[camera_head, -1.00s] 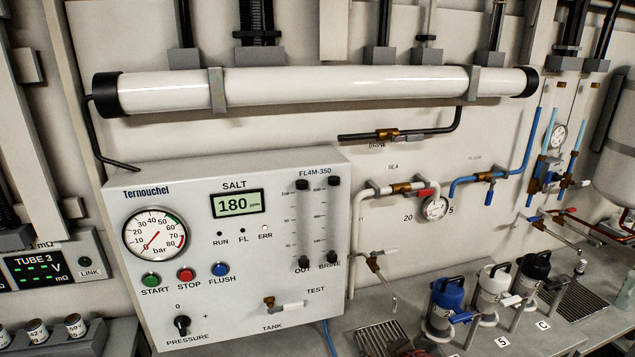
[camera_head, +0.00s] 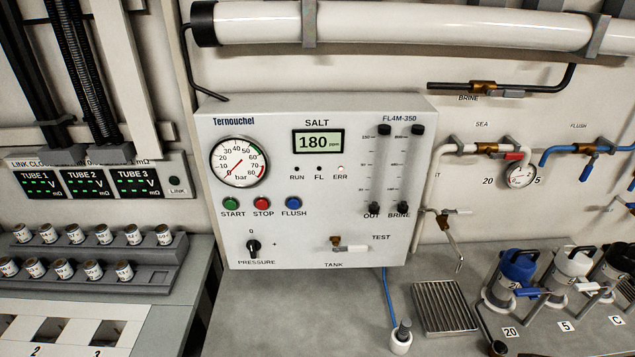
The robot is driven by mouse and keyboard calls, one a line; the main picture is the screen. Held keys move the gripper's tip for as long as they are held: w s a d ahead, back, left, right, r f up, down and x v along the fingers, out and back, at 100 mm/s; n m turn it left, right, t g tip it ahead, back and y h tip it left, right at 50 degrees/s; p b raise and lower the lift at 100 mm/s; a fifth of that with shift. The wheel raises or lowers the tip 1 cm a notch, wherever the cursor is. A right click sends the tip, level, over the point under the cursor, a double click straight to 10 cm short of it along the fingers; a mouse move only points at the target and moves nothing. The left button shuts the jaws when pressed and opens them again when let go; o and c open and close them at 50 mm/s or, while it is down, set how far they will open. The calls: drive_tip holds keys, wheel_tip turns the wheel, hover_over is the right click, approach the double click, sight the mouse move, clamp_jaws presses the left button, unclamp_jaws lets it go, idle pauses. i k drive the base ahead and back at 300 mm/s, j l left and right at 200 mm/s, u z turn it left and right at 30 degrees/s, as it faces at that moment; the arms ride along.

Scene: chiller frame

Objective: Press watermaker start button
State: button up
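The watermaker panel (camera_head: 300,225) is a light grey box on the wall, near the picture's middle. Its green START button (camera_head: 230,204) sits at the left of a row under the round pressure gauge (camera_head: 239,161). The red STOP button (camera_head: 262,204) and blue FLUSH button (camera_head: 293,204) are to its right. The display (camera_head: 318,141) reads 180 under SALT. The ERR lamp (camera_head: 341,168) looks lit reddish; the RUN (camera_head: 297,168) and FL (camera_head: 319,168) lamps are dark. The gauge needle points to the low end. My gripper is not in view.
A PRESSURE knob (camera_head: 254,247) and a TEST/TANK valve (camera_head: 347,246) sit lower on the panel. On the bench are a drain grate (camera_head: 444,306), canisters at right, including a blue-topped one (camera_head: 516,272), and a vial rack (camera_head: 130,275) at left. The bench before the panel is mostly clear.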

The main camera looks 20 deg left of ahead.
sight(230, 204)
drive_tip(key=u, duration=1.5)
